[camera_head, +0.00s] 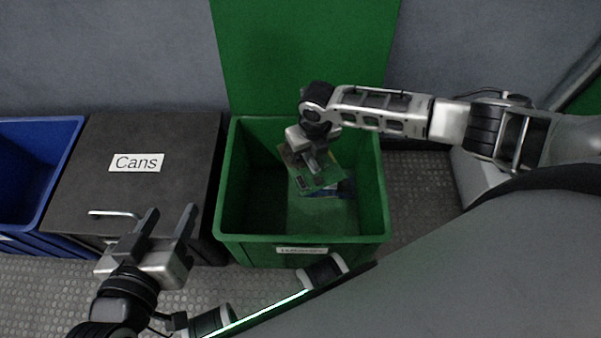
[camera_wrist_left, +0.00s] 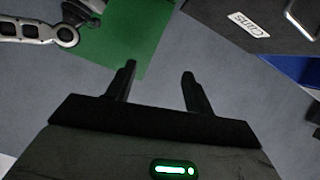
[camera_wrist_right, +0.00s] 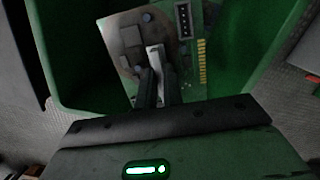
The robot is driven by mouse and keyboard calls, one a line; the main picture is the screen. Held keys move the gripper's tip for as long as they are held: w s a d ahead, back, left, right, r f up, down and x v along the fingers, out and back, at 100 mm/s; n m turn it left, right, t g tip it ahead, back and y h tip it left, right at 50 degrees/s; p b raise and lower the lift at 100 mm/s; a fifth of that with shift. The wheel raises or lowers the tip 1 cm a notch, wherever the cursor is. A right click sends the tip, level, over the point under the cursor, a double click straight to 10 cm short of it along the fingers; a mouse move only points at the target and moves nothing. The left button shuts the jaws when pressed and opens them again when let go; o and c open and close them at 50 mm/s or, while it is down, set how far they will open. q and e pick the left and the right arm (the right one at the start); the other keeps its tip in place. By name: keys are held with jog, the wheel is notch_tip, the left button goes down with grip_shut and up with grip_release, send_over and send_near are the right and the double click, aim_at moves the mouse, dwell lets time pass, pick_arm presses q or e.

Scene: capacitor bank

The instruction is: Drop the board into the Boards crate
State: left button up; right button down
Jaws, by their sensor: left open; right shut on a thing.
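The green circuit board (camera_head: 327,173) is in my right gripper (camera_head: 314,160), over the open green crate (camera_head: 234,205) and within its rim as seen from the head. The right wrist view shows the board (camera_wrist_right: 190,22) between the shut fingers (camera_wrist_right: 158,75), with dark chips, a white connector and gold contacts. The label (camera_head: 301,250) on the crate's front is too blurred to read surely. My left gripper (camera_head: 168,216) is open and empty, in front of the Cans box; its spread fingers show in the left wrist view (camera_wrist_left: 159,80).
The crate's green lid (camera_head: 305,50) stands raised behind it. A dark closed box labelled Cans (camera_head: 137,163) with a handle stands to the left. A blue crate (camera_head: 50,160) is at the far left. A small blue item (camera_head: 346,187) shows below the board; its height is unclear.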

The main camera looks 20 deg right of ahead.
pick_arm(q)
jog(key=shift+r, duration=0.1)
pick_arm(e)
jog(key=c, duration=1.5)
grip_release()
jog(key=shift+o, duration=0.2)
jog(key=shift+r, duration=0.2)
pick_arm(q)
jog(key=shift+s+a+f+g+y+p, duration=0.25)
jog(key=shift+a+f+g+y+p, duration=0.35)
jog(key=shift+p, duration=1)
jog(key=shift+s+a+f+g+y+p, duration=0.25)
jog(key=shift+f+g+p, duration=0.5)
jog(key=shift+p, duration=0.8)
pick_arm(e)
notch_tip(320, 180, up, 16)
jog(key=s, duration=0.2)
jog(key=shift+f, duration=0.25)
pick_arm(q)
jog(key=shift+w+r, duration=0.1)
jog(key=shift+r, duration=0.15)
